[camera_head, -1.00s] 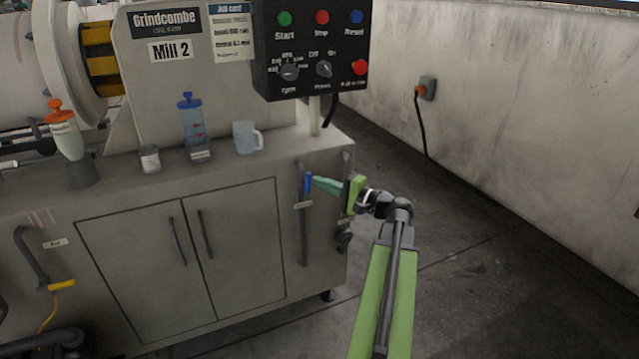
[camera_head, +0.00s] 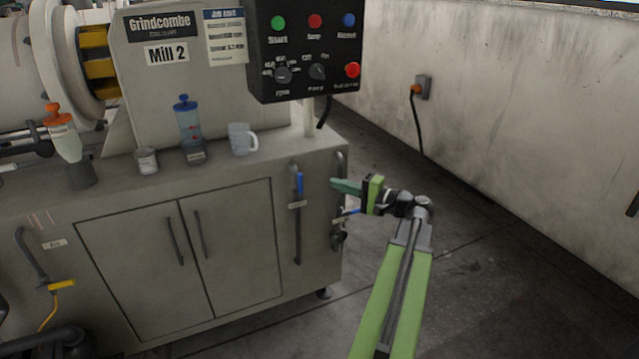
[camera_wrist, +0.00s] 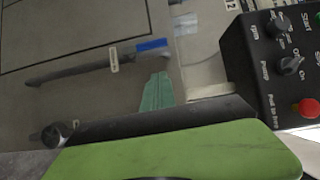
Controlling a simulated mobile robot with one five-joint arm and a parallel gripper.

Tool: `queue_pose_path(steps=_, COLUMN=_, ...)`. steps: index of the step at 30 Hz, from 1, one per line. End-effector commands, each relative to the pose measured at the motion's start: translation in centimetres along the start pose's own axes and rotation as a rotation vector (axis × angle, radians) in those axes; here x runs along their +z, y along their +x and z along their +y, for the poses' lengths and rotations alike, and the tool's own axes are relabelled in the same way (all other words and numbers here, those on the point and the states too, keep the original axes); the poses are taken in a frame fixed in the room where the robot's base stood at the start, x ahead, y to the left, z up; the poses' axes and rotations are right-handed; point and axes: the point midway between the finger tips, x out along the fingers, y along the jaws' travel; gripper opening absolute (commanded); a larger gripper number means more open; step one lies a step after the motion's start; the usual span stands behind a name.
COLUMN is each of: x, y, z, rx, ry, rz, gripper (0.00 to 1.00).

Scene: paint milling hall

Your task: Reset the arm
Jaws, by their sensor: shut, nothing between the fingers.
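My gripper (camera_head: 346,187) is at the end of my green arm, right of the mill cabinet's right end in the head view. Its teal fingers are shut with nothing between them and point left toward the cabinet. In the wrist view the shut fingers (camera_wrist: 157,92) show in front of the cabinet face. A vertical pipe with a blue lever (camera_head: 299,184) is on the cabinet front, left of the fingers and apart from them in the picture. A second pipe with a blue lever (camera_head: 349,211) is at the cabinet's right end, partly behind my gripper.
The cabinet top holds a white mug (camera_head: 241,139), a blue-capped bottle (camera_head: 188,125), a small can (camera_head: 146,160) and an orange-topped bottle (camera_head: 62,134). A black control box (camera_head: 305,50) overhangs the right end. Open floor (camera_head: 480,265) lies right, up to the wall.

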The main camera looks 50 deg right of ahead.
Motion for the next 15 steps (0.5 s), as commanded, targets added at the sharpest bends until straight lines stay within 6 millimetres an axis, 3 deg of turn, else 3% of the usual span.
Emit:
queue_pose_path(steps=1, x=0.1, y=-1.4, z=0.0, rx=0.000, ry=0.000, rz=0.003, gripper=0.00)
queue_pose_path(steps=6, x=0.2, y=-4.2, z=0.0, rx=0.001, ry=0.000, rz=-0.002, gripper=0.00)
queue_pose_path(steps=15, x=0.3, y=-5.3, z=0.0, rx=0.001, ry=-0.001, rz=-0.005, gripper=0.00)
